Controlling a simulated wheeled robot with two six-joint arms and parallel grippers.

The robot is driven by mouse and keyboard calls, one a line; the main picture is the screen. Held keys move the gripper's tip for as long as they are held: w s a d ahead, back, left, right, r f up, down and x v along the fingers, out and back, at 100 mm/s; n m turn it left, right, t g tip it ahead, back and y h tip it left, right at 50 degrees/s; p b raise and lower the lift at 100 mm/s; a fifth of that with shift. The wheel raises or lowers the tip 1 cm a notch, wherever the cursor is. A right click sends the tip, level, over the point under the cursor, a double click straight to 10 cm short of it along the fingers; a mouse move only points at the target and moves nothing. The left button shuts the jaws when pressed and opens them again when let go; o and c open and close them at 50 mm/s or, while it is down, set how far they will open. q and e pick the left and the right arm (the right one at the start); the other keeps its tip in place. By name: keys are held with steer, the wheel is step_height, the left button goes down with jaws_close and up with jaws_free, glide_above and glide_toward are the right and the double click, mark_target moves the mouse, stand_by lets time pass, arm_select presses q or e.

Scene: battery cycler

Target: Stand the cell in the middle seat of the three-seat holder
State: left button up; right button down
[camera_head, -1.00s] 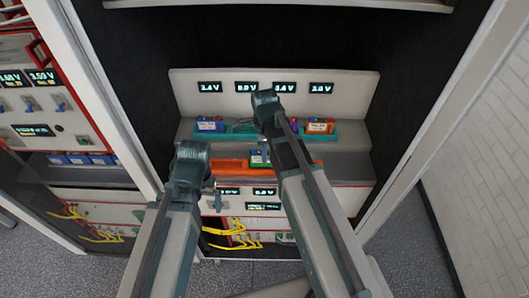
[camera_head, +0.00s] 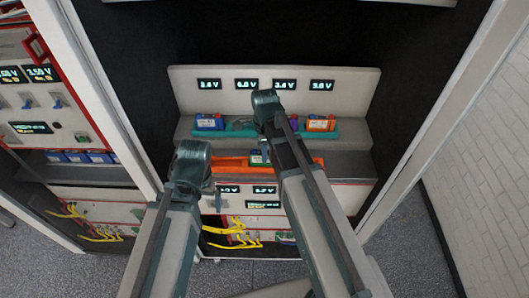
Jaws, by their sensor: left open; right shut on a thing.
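A green and white cell (camera_head: 257,158) stands upright near the middle of the orange holder (camera_head: 230,163) on the lower step, partly covered by my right arm. I take the orange holder for the three-seat holder; its seats are too small to make out. My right gripper (camera_head: 256,147) is shut on the cell from above, its fingertips mostly hidden behind its own wrist and arm. My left gripper (camera_head: 214,196) is open and empty, in front of the orange holder's left end; its fingers show only in part.
A teal holder (camera_head: 228,133) on the upper step carries a blue cell (camera_head: 209,122) at left and an orange cell (camera_head: 320,123) at right. Voltage displays (camera_head: 247,84) line the back panel. Yellow cables (camera_head: 240,230) hang below. Cabinet walls close in both sides.

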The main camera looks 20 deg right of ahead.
steer(key=c, duration=0.6)
jaws_free()
steer(key=shift+r, duration=0.1)
step_height(320, 180, up, 14)
steer(key=p, duration=1.3)
steer(key=shift+f+p, duration=0.2)
steer(key=shift+p, duration=0.2)
